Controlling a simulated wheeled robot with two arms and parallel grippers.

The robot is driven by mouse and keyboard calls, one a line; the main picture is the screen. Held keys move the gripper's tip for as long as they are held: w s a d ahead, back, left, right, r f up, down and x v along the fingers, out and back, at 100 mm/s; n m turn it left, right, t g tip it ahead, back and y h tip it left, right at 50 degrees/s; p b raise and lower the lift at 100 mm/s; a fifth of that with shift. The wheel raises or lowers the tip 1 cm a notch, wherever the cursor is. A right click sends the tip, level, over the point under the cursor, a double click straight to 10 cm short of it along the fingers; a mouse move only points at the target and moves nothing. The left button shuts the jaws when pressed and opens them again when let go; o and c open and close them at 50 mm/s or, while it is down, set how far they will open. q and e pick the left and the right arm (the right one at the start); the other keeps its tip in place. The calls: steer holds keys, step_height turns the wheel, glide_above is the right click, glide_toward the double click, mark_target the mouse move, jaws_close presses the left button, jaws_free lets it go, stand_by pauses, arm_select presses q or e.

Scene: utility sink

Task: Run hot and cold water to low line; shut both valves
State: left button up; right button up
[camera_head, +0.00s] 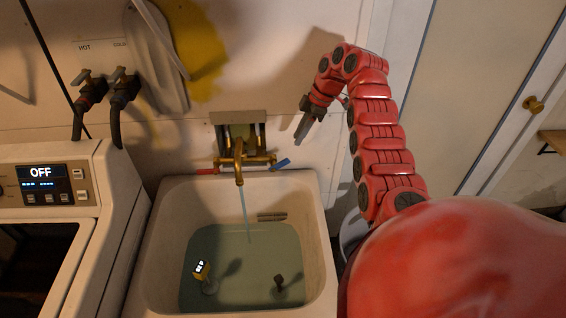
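The brass faucet (239,160) is mounted on the wall above the sink. Its left valve handle (207,171) is red and its right valve handle (281,164) is blue. A thin stream of water (245,212) runs from the spout into the white utility sink (325,262). Greenish water (235,262) covers the basin floor; I cannot make out a low line. My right gripper (305,120) is up by the wall, right of and above the blue handle, apart from it. Its fingers point down; their gap is unclear. My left gripper is out of view.
A washer (45,187) reading OFF stands left. Hot and cold wall taps (105,88) with hoses are above it. A door with a brass knob (534,104) is at right.

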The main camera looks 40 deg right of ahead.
mark_target(286, 159)
steer(key=x, duration=0.7)
steer(key=shift+w+a+f, duration=0.1)
steer(key=shift+f, duration=0.3)
steer(key=p+x, duration=0.1)
steer(key=x, duration=0.2)
steer(key=shift+a+f+p, duration=0.1)
steer(key=shift+f+p, duration=0.2)
steer(key=shift+f, duration=0.05)
steer(key=shift+w+a+f, duration=0.2)
steer(key=shift+w+f, duration=0.05)
steer(key=shift+f, duration=0.4)
jaws_close()
